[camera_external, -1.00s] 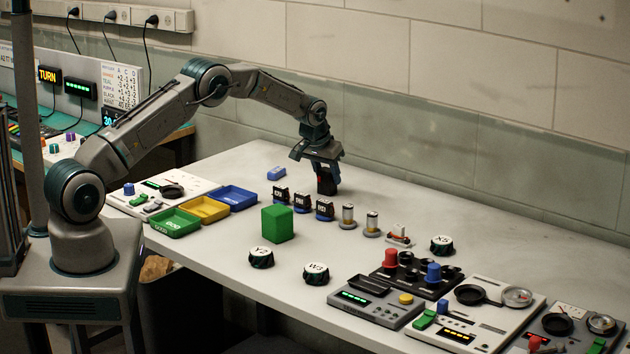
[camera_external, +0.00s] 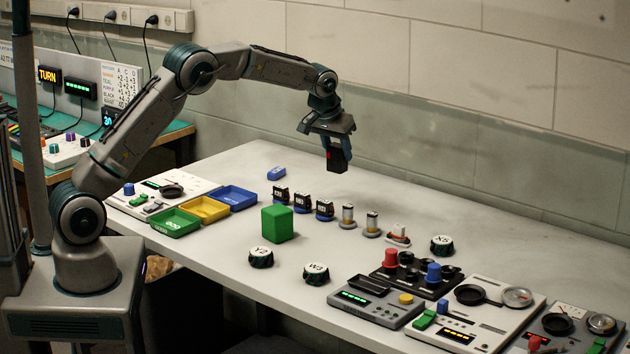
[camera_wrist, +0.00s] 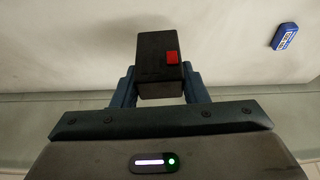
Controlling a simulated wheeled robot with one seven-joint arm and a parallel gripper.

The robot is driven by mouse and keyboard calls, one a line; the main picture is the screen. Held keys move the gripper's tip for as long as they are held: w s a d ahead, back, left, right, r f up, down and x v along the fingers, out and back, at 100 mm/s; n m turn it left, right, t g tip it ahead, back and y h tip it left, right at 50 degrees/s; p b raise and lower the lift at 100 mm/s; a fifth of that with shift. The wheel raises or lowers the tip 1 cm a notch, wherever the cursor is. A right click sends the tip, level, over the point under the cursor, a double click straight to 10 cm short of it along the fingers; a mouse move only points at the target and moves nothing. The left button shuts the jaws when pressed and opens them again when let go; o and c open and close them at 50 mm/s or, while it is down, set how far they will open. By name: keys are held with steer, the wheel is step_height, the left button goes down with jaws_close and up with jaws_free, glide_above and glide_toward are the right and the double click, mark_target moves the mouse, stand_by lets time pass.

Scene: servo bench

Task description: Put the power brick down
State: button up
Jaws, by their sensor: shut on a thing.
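The power brick (camera_external: 337,160) is a black block with a red patch. My gripper (camera_external: 335,148) is shut on it and holds it in the air above the back part of the white bench. In the wrist view the power brick (camera_wrist: 160,62) sits between the two blue fingers of my gripper (camera_wrist: 160,85), with its red square facing the camera. Bare bench surface shows around it in that view.
A small blue block (camera_external: 276,173) lies at the back left; it also shows in the wrist view (camera_wrist: 285,36). Several black modules (camera_external: 302,202), a green cube (camera_external: 278,223) and coloured trays (camera_external: 203,209) stand nearer the front. The bench (camera_external: 390,195) behind the modules is clear.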

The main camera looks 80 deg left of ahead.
steer(key=w+d, duration=1)
steer(key=d, duration=0.3)
steer(key=shift+m, duration=0.4)
steer(key=shift+w+a+f+p, duration=0.25)
steer(key=shift+a+f+p, duration=0.55)
steer(key=shift+a+f, duration=1)
steer(key=shift+w+a+f+p, duration=0.2)
steer(key=shift+a+f+p, duration=0.6)
steer(key=shift+a+f, duration=1)
steer(key=shift+w+a+f+p, duration=0.25)
steer(key=shift+a+f+p, duration=0.55)
steer(key=shift+a+f, duration=1)
steer(key=o, duration=1.1)
steer(key=shift+a+r, duration=0.1)
steer(key=shift+a, duration=0.05)
steer(key=shift+c, duration=0.2)
